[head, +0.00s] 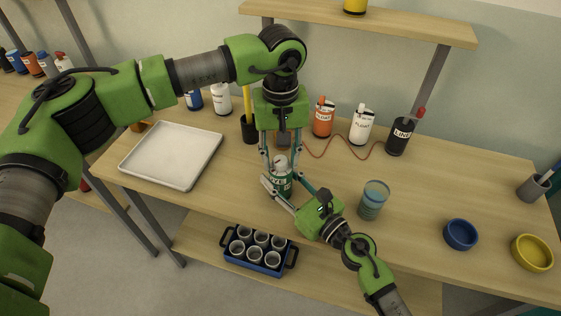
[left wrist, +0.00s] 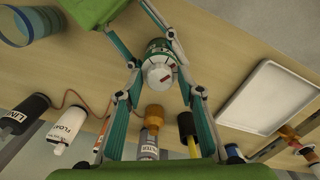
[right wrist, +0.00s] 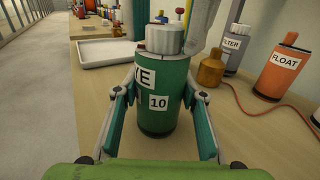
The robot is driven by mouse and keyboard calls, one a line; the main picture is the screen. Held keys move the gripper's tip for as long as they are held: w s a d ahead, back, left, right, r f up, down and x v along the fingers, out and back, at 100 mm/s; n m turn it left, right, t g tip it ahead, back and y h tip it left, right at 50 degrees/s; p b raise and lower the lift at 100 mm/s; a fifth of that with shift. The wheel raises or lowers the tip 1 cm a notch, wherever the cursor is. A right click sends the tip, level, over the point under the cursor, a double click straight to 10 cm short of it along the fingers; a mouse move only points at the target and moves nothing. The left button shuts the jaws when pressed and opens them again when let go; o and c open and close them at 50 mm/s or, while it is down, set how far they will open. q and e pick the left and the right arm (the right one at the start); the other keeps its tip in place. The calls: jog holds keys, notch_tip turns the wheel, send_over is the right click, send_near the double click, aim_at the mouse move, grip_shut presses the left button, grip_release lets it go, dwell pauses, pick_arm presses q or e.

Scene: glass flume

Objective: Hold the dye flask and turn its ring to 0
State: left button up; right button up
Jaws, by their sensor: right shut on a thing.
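The green dye flask (head: 281,183) stands upright near the table's front edge. In the right wrist view the flask (right wrist: 158,118) shows part of a label ending in "YE" and a white patch reading 10. Its pale ring (right wrist: 165,39) is on top; in the left wrist view the ring (left wrist: 158,72) carries a small red mark. My right gripper (head: 281,190) is shut on the flask's body from the front. My left gripper (head: 280,158) points down from above, its open fingers on either side of the ring, with gaps between them and it.
A white tray (head: 172,155) lies to the left. Behind stand a black cup (head: 249,129), a FLOAT bottle (head: 323,117) and a LINE bottle (head: 399,137), with a red cord. A blue-tinted glass (head: 373,200) and bowls (head: 461,235) are to the right.

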pick_arm(q)
jog(key=c, duration=0.7)
jog(key=shift+o, duration=0.2)
jog(key=m, duration=0.6)
jog(key=o, duration=0.7)
jog(key=shift+c, duration=0.2)
